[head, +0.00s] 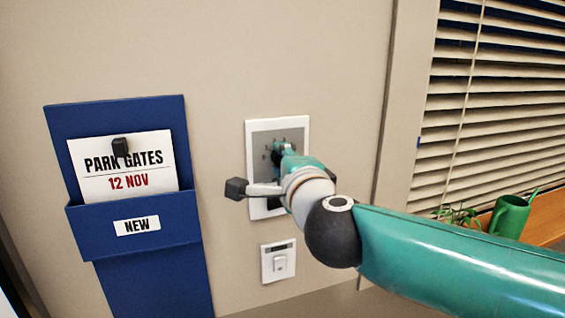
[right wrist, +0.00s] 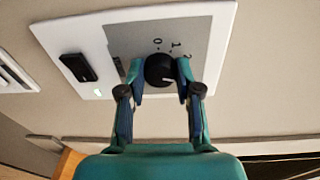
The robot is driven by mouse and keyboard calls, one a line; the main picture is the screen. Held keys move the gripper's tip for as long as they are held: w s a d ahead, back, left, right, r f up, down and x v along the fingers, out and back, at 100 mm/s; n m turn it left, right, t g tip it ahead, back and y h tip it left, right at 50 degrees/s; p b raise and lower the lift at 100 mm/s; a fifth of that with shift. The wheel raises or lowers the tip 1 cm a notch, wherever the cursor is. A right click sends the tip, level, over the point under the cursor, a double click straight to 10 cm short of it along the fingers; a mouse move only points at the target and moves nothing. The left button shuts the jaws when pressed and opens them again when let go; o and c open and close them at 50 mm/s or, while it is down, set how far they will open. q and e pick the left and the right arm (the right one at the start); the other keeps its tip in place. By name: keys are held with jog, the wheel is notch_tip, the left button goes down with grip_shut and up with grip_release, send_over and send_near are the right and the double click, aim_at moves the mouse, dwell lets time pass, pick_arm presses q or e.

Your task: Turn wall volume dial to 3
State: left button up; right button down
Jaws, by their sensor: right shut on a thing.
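The white wall plate (head: 251,165) with a grey panel is on the wall, mostly behind my arm in the head view. It also shows in the right wrist view (right wrist: 218,25). The round black volume dial (right wrist: 158,68) sits on the grey panel, with the numbers 0, 1 and 2 readable around it. The other marks are hidden or too small to read. My right gripper (right wrist: 160,73) is shut on the dial, one finger on each side. In the head view the gripper (head: 281,152) covers most of the dial. The dial's exact setting cannot be told. My left gripper is out of view.
A black rocker (right wrist: 78,67) is on the same plate. A small white switch (head: 279,265) is below the plate. A blue wall pocket (head: 130,245) with a card (head: 100,185) hangs to the left. Blinds (head: 495,110) and a green watering can (head: 510,216) are to the right.

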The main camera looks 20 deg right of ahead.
jog(key=shift+f, duration=0.3)
jog(key=c, duration=0.8)
grip_release()
jog(key=shift+r, duration=0.1)
jog(key=shift+r, duration=0.1)
jog(key=s, duration=1.2)
jog(key=shift+a+r, duration=0.2)
jog(key=shift+r, duration=0.05)
jog(key=shift+w, duration=0.1)
